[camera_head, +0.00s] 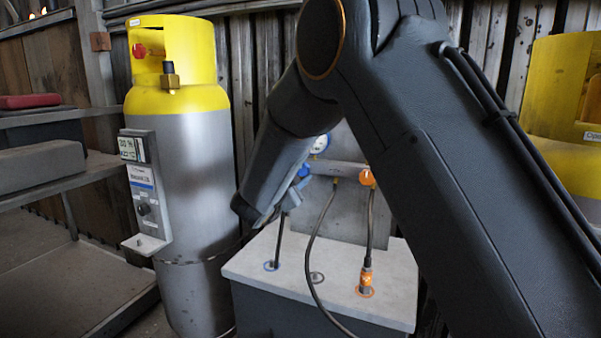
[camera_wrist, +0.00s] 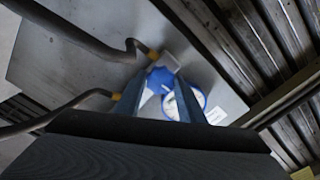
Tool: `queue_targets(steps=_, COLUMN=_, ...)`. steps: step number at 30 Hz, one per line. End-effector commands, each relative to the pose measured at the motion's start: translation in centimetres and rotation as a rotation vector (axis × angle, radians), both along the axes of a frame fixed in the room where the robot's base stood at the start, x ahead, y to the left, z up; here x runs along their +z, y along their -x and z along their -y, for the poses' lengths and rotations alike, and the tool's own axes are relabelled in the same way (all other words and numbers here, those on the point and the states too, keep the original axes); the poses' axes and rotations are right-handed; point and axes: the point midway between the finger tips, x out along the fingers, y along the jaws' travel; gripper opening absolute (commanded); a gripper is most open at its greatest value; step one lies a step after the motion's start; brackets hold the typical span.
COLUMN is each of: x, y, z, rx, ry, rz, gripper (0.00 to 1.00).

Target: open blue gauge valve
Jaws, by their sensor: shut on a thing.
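The blue gauge valve (camera_head: 304,170) is a small blue knob on the manifold, below a round white-faced gauge with a blue rim (camera_head: 321,144). In the wrist view the blue knob (camera_wrist: 160,80) sits between my fingers, with the blue-rimmed gauge (camera_wrist: 196,100) just beside it. My gripper (camera_head: 293,192) reaches the knob from the left and is shut on it; in the wrist view its fingers (camera_wrist: 162,92) come in from both sides. Part of the knob and gauge is hidden behind the fingers and my arm.
An orange knob (camera_head: 367,177) is on the manifold's right side. Black hoses (camera_head: 316,240) hang to a grey box top (camera_head: 335,262). A yellow and grey cylinder (camera_head: 185,190) stands left, another yellow one (camera_head: 563,100) right. Shelves (camera_head: 60,200) fill the far left.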

Motion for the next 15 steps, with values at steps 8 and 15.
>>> queue_targets(steps=8, x=0.02, y=0.06, z=-0.02, rx=0.0, ry=0.04, rz=-0.016, gripper=0.13)
queue_targets(steps=15, x=0.16, y=0.11, z=-0.01, rx=0.0, ry=0.174, rz=-0.065, gripper=0.13)
